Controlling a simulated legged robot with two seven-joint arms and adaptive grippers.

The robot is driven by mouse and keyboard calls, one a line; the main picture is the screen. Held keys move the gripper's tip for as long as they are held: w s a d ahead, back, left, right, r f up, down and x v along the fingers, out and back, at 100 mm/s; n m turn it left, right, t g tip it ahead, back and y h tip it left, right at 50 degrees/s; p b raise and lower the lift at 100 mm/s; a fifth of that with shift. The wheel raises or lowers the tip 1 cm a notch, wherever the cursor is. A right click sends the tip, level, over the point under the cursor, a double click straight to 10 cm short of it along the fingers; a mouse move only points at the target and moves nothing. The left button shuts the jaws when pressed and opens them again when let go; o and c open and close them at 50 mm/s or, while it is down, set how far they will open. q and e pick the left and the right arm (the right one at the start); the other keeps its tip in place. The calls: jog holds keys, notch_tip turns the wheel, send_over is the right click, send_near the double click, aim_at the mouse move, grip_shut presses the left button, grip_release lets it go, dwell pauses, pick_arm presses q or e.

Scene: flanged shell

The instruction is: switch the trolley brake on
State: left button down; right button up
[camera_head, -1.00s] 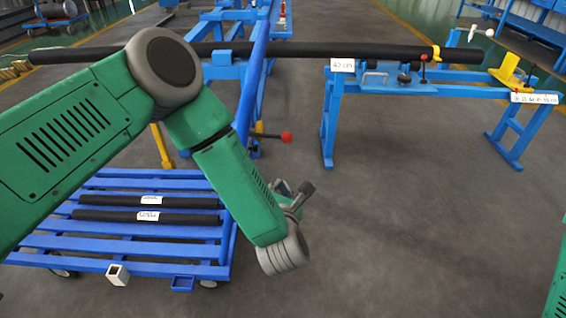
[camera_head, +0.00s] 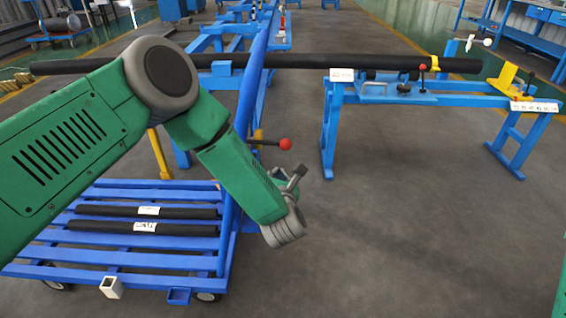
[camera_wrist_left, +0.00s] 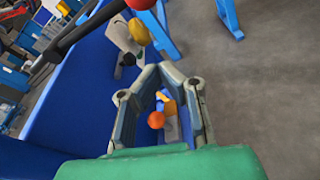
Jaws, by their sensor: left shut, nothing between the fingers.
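The blue slatted trolley (camera_head: 60,255) stands at lower left in the head view, with two labelled black bars on it. A black lever with a red ball (camera_head: 285,144) sticks out to the right near the trolley's tall blue upright; a yellow part is at its base. My left gripper (camera_head: 298,172) is just below and right of that ball, apart from it, shut and empty. In the left wrist view my gripper (camera_wrist_left: 160,68) shows with its fingertips close together; an orange ball (camera_wrist_left: 156,119) and a yellow part show beyond its fingers. My right gripper is out of view.
A long black pipe (camera_head: 310,62) lies across blue stands behind. A blue bench (camera_head: 450,98) with clamps and red-knobbed levers stands at the right. Open grey floor (camera_head: 400,240) lies in front of it.

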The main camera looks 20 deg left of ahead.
aim_at(265, 144)
pick_arm(q)
jog(key=w+r, duration=0.3)
jog(key=shift+w+d+b, duration=0.1)
jog(key=shift+w+b, duration=0.1)
jog(key=shift+b, duration=0.1)
dwell(0.3)
jog(key=shift+r, duration=0.35)
